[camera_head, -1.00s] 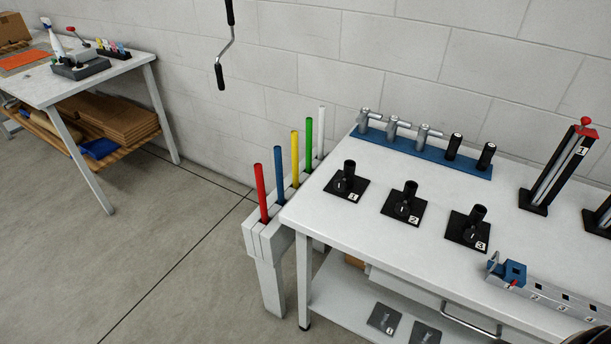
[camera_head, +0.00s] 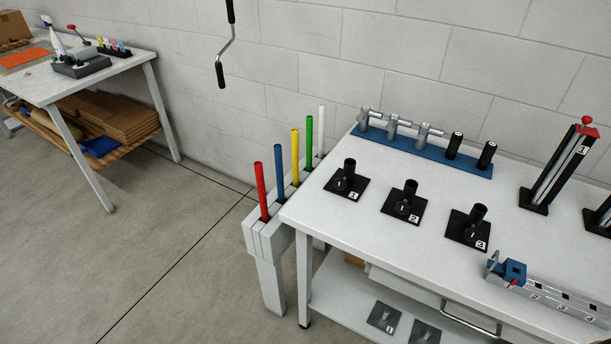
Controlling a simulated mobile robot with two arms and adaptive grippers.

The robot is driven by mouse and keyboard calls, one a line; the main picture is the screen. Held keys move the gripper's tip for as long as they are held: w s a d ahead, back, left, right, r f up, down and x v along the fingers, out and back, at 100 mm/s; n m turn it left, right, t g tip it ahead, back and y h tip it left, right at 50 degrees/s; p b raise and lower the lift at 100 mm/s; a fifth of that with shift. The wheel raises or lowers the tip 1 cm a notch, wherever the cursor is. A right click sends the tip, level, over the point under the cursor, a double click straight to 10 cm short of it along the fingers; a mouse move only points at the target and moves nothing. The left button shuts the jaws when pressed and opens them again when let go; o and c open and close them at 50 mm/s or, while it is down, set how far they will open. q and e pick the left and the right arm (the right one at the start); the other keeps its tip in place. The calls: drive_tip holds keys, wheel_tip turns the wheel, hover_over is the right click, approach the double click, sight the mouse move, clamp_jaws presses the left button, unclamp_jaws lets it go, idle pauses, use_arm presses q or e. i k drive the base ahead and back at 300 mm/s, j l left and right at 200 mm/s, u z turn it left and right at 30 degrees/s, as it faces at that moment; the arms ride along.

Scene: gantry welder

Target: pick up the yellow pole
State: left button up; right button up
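The yellow pole (camera_head: 295,155) stands upright in a white rack (camera_head: 266,238) at the left end of the white table. It is in a row of coloured poles, between the blue pole (camera_head: 279,172) and the green pole (camera_head: 309,142). The red pole (camera_head: 261,188) is nearest and the white pole (camera_head: 321,130) is farthest, by the wall. The lower end of the yellow pole is hidden in the rack. Neither of my grippers shows in this view.
The white table (camera_head: 300,212) carries black numbered holders (camera_head: 403,205), a blue tool rack (camera_head: 425,152) and a blue clamp on a rail (camera_head: 510,270). A second table (camera_head: 48,92) stands at the far left. A crank handle (camera_head: 220,75) hangs above. The floor (camera_head: 170,240) left of the rack is clear.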

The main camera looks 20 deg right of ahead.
sight(295, 132)
drive_tip(key=i+j+z, duration=0.15)
drive_tip(key=z, duration=0.25)
drive_tip(key=i+j+z, duration=0.1)
drive_tip(key=j+z, duration=0.25)
drive_tip(key=i+j+z, duration=0.1)
drive_tip(key=z, duration=0.3)
drive_tip(key=i+j+z, duration=0.15)
drive_tip(key=j+z, duration=0.15)
drive_tip(key=j, duration=1)
drive_tip(key=j+z, duration=0.25)
drive_tip(key=j, duration=1.1)
